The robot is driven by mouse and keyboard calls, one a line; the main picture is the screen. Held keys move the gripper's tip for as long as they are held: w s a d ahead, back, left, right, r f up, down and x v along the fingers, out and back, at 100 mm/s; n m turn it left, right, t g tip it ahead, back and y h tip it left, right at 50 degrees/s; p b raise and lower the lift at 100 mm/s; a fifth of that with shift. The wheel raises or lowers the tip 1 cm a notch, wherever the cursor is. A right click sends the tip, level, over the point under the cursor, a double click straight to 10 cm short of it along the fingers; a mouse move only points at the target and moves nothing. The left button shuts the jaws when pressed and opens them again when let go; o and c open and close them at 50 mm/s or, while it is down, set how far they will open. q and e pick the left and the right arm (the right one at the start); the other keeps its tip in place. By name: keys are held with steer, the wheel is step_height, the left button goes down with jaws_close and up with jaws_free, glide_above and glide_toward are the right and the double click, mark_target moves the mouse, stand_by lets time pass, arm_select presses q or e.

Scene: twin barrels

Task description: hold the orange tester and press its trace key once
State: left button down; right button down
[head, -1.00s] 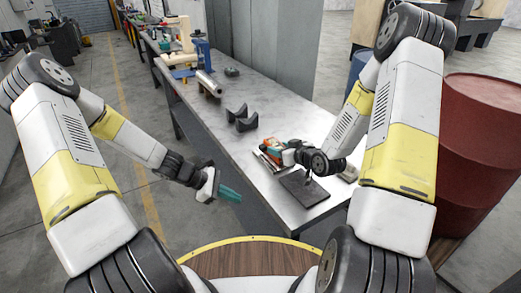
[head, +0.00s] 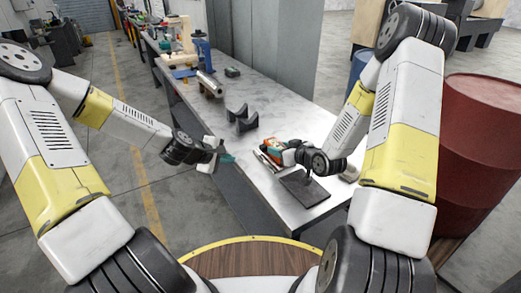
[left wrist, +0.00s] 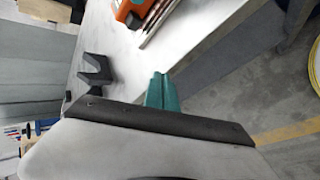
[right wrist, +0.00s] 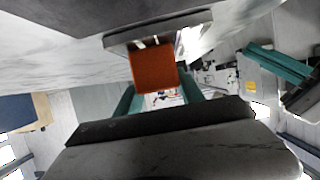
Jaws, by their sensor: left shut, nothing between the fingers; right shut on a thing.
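The orange tester (head: 273,147) is at the near part of the workbench, held in my right gripper (head: 286,154). In the right wrist view the orange tester (right wrist: 155,68) sits between the teal fingers. The left wrist view shows part of the orange tester (left wrist: 127,8) at its top edge. My left gripper (head: 226,158) is shut and empty, in the air by the bench's left edge, to the left of the tester and apart from it. Its teal fingers (left wrist: 162,91) are together in the left wrist view. I cannot make out the trace key.
The grey workbench (head: 290,108) carries two dark V-shaped blocks (head: 246,123) behind the tester, a dark plate (head: 304,188) in front, and a metal cylinder (head: 209,84) further back. A red barrel (head: 480,150) stands at the right. Open floor lies left of the bench.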

arm_select(q)
steer(key=shift+w+d, duration=0.7)
steer(key=shift+d, duration=0.55)
steer(key=shift+w+d, duration=0.65)
steer(key=shift+d, duration=0.65)
steer(key=shift+w+d, duration=0.7)
steer(key=shift+d, duration=0.55)
steer(key=shift+d, duration=0.1)
steer(key=shift+w+d, duration=0.2)
steer(key=shift+d, duration=0.05)
steer(key=shift+w+d, duration=0.25)
steer(key=shift+d, duration=0.35)
steer(key=shift+a, duration=0.1)
steer(key=shift+s+a, duration=0.5)
steer(key=shift+a, duration=0.35)
steer(key=s+a, duration=0.1)
steer(key=a, duration=0.1)
steer(key=s+a, duration=0.1)
steer(key=a, duration=0.1)
steer(key=shift+s+a, duration=0.2)
